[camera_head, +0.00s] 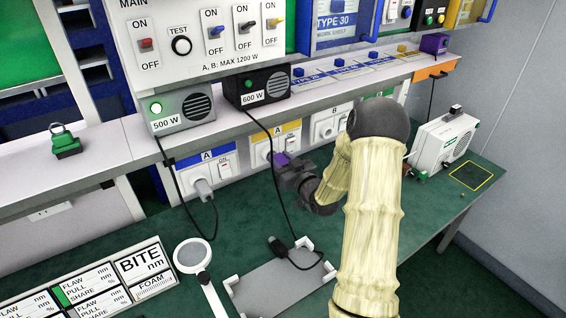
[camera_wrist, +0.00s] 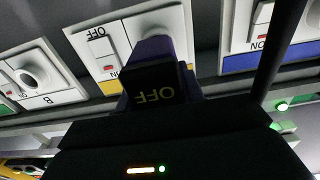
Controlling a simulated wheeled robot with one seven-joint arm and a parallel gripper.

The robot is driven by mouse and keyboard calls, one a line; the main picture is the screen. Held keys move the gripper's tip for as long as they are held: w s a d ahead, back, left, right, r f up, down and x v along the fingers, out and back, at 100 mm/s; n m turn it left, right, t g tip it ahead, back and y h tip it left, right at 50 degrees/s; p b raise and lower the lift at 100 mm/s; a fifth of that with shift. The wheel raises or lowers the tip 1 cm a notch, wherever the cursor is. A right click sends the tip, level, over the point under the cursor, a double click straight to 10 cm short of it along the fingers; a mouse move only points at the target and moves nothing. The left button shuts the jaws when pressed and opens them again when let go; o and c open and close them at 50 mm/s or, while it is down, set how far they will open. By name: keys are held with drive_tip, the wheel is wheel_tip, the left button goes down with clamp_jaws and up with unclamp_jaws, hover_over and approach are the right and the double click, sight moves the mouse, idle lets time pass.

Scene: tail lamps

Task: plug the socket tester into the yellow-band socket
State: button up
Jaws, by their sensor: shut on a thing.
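The socket tester (camera_head: 280,159) is a small purple block. In the wrist view the tester (camera_wrist: 153,48) has a dark face that reads OFF. My gripper (camera_head: 290,172) is shut on it, in front of the yellow-band socket (camera_head: 262,152). In the wrist view the yellow-band socket (camera_wrist: 112,48) is a white plate with a rocker switch, and the tester covers its outlet. I cannot tell whether the tester's pins are in the outlet or just in front of it.
The blue-band socket (camera_head: 190,167) holds a grey plug on the 500 W lamp's (camera_head: 182,112) cord. The 600 W lamp's (camera_head: 262,88) cord hangs close by my gripper to a loose black plug (camera_head: 280,248) over a grey tray (camera_head: 262,290). A magnifier (camera_head: 193,255) stands left.

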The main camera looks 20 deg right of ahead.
drive_tip(key=shift+w+a, duration=0.1)
drive_tip(key=shift+w, duration=0.15)
drive_tip(key=shift+w+a, duration=0.1)
drive_tip(key=shift+w, duration=0.25)
drive_tip(key=shift+w, duration=0.1)
drive_tip(key=shift+b, duration=0.75)
idle(0.4)
drive_tip(key=shift+w+a, duration=0.1)
drive_tip(key=shift+w, duration=0.1)
idle(0.5)
drive_tip(key=o, duration=1.1)
drive_tip(key=shift+s, duration=0.1)
